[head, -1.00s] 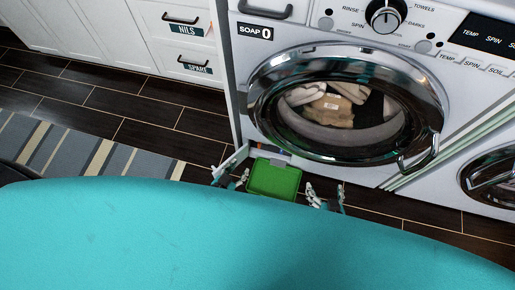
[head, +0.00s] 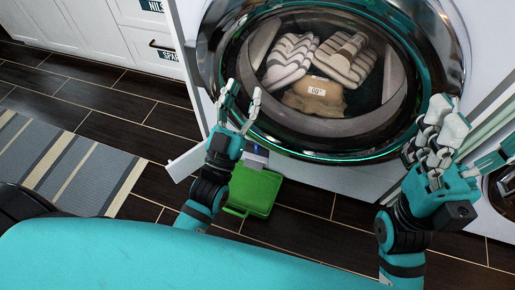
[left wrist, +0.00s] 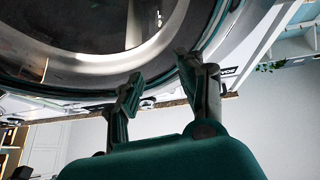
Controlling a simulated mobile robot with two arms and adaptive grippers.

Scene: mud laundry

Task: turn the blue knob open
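A small blue part, which looks like the blue knob (head: 256,150), sits low on the washer front, just above a green tray (head: 262,186). It is small and partly hidden by my left gripper, so its turn position cannot be told. My left gripper (head: 240,101) is up and left of the knob, in front of the washer door's lower left rim. Its fingers are apart and empty; they also show apart in the left wrist view (left wrist: 157,82). My right gripper (head: 436,130) is raised before the door's right side; its finger gap is unclear.
The round washer door (head: 444,52) is shut, with striped cloth and a tan bundle behind the glass. A white flap (head: 186,160) stands open left of the knob. A striped rug (head: 62,160) lies at left on dark floor tiles.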

